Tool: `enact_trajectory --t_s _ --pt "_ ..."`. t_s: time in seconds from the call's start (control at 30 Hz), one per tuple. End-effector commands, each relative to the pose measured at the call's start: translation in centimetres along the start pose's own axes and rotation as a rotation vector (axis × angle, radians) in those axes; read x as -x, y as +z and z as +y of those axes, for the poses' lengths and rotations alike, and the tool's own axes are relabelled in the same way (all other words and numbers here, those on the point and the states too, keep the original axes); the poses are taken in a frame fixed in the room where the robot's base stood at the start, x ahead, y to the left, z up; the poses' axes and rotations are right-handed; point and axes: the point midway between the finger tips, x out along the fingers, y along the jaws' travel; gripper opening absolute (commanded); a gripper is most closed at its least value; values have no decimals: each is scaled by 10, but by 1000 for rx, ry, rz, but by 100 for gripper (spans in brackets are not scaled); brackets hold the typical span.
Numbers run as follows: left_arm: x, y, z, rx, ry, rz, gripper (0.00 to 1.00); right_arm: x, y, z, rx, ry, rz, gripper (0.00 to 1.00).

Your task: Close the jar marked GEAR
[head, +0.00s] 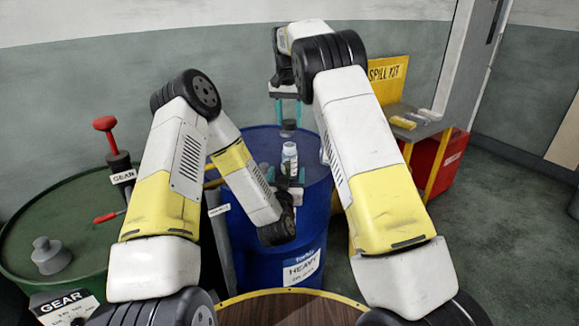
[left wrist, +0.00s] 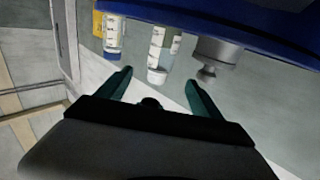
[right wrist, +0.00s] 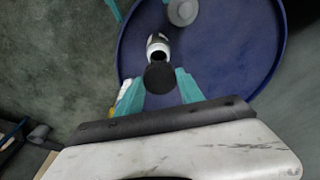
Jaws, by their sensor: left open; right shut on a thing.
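A white-labelled jar (head: 289,158) stands upright on the blue drum; no name on it is readable. In the right wrist view the jar (right wrist: 158,47) shows a dark open mouth. My right gripper (head: 287,113) points down above it, shut on a black cap (head: 288,128). The cap also shows in the right wrist view (right wrist: 159,76), apart from the jar and near its mouth. My left gripper (head: 288,176) is low on the near side of the jar, open. In the left wrist view the jar (left wrist: 158,50) appears upside down beyond the open fingers (left wrist: 160,90).
The blue drum (head: 262,141) also bears a grey bung (left wrist: 214,55) and other jars, one (left wrist: 113,38) at left in the left wrist view. A green drum (head: 65,222) marked GEAR, with a red-handled pump (head: 106,124), stands left. A yellow spill kit (head: 387,72) stands behind right.

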Motion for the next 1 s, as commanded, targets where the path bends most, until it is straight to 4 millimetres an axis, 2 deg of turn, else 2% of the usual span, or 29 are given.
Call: enact_trajectory --t_s 0.33,0.47,1.0 --pt "-1 0 0 0 -1 2 76 0 0 0 0 -1 1 7" --pt "-8 0 -1 1 -2 1 76 0 0 0 1 -1 1 7" --pt "-101 -1 -1 1 -2 3 76 0 0 0 1 -1 1 7"
